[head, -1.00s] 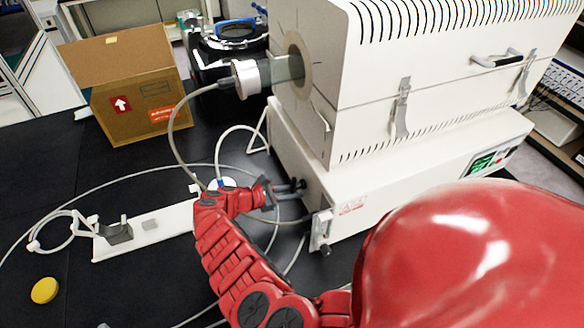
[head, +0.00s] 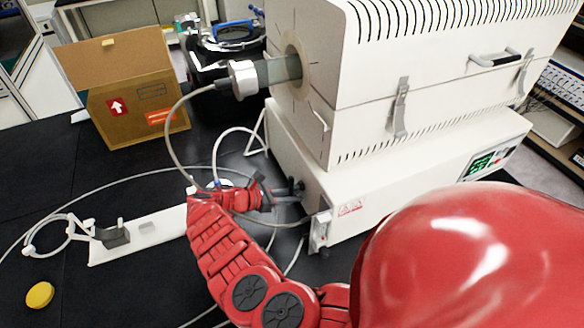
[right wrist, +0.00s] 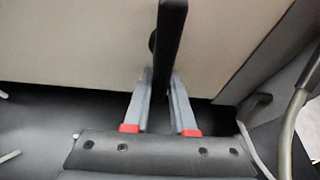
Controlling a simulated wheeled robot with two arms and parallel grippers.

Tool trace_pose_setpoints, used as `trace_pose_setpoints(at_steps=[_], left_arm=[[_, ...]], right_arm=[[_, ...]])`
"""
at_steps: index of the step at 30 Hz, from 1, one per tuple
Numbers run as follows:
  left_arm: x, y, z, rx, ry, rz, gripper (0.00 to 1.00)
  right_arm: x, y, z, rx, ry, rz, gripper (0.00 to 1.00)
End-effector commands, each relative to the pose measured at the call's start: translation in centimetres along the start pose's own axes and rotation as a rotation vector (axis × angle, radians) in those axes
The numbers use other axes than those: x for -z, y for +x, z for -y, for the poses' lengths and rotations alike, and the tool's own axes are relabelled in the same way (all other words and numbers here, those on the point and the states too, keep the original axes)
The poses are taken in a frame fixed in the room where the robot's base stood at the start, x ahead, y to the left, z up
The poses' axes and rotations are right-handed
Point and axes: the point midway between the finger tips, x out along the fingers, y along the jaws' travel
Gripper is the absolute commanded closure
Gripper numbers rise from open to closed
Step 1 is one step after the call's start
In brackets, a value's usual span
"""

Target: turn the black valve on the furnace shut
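The white furnace (head: 440,105) stands at the right in the head view. Its black valve (head: 297,187) is small on the lower left end, by my right gripper (head: 279,195). In the right wrist view the valve's long black handle (right wrist: 169,35) points up the picture. My right gripper (right wrist: 161,78) has its two grey fingers apart, on either side of the handle's lower part. Slim gaps seem to show beside the handle; contact is hard to make out. My left gripper is not in view.
A cardboard box (head: 128,110) stands on the black table at the left. A white strip (head: 150,235) with a clip, thin tubing (head: 95,197) and a yellow disc (head: 40,295) lie near my right arm. A tube leads to the furnace's end fitting (head: 243,79).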

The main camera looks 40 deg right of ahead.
Motion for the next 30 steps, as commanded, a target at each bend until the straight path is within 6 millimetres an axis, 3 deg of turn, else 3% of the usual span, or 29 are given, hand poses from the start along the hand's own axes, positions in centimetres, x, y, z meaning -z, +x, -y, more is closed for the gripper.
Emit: trace_pose_setpoints(at_steps=[1,4,5,13,17,22,30], left_arm=[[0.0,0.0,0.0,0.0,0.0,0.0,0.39],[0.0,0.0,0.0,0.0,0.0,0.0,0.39],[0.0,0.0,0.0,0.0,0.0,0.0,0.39],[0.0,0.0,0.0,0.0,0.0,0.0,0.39],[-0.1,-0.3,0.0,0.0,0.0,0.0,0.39],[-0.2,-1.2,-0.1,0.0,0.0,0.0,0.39],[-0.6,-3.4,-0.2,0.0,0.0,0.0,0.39]], right_arm=[[-0.1,0.1,0.0,0.001,0.0,0.001,0.67],[0.0,0.0,0.0,0.001,0.001,0.0,0.49],[0.0,0.0,0.0,0.001,0.001,0.0,0.47],[0.0,-0.1,0.0,0.0,0.001,-0.001,0.47],[0.1,-1.0,-0.1,-0.001,0.001,-0.002,0.47],[0.4,-4.5,-0.2,-0.005,0.001,-0.007,0.47],[0.4,-11.7,-0.1,-0.001,0.002,-0.004,0.47]])
